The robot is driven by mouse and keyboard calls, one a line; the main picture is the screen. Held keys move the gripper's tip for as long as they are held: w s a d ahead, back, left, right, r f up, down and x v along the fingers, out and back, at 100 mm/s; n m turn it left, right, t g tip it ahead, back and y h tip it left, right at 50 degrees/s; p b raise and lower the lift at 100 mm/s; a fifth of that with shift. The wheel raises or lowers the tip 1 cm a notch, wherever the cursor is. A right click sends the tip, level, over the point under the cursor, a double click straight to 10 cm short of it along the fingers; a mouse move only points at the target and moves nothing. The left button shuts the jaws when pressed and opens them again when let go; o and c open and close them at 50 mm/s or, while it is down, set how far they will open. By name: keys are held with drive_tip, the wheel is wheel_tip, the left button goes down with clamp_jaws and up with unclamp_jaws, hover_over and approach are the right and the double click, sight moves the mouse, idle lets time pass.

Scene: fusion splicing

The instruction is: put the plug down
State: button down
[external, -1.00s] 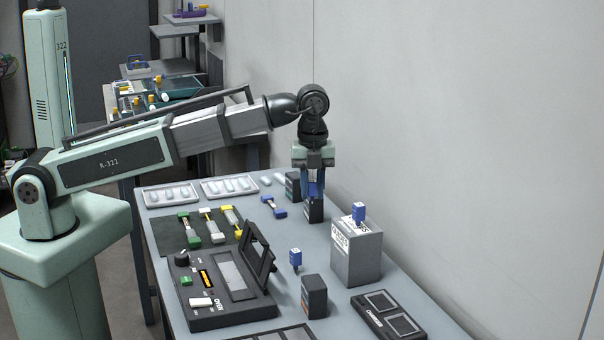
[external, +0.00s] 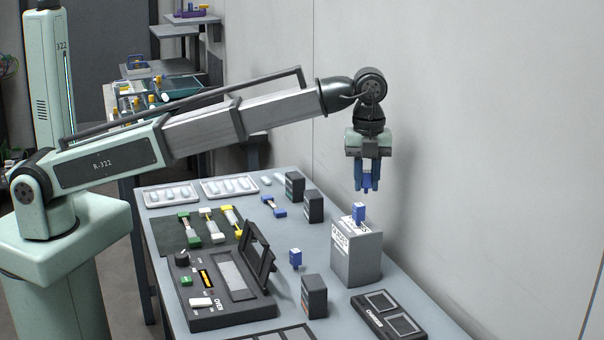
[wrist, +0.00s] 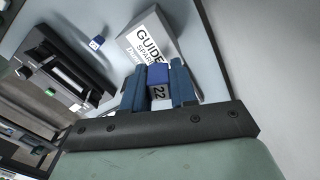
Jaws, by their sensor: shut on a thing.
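My gripper (external: 366,184) is shut on a blue plug (wrist: 158,76), which shows between the blue fingers in the wrist view with a grey face marked 22. It hangs in the air above and slightly right of the grey guide box (external: 357,262). Another blue plug (external: 359,212) stands upright on top of that box, just below my fingertips. In the wrist view the labelled box (wrist: 148,38) lies beyond the fingers; the plug on it cannot be made out there. A further blue plug (external: 295,258) stands on the table left of the box.
Dark blocks stand at the back (external: 313,206) and front (external: 314,296). The black splicer (external: 222,290) has its lid raised. A dark two-pad unit (external: 388,313) lies at the right front. A blue-ended connector (external: 273,206) lies behind. The wall is close on the right.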

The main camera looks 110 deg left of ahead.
sight(366, 193)
drive_tip(key=shift+f, duration=3.05)
drive_tip(key=c, duration=0.9)
unclamp_jaws()
drive_tip(key=shift+f, duration=0.1)
wheel_tip(366, 193, up, 12)
drive_tip(key=shift+r, duration=0.15)
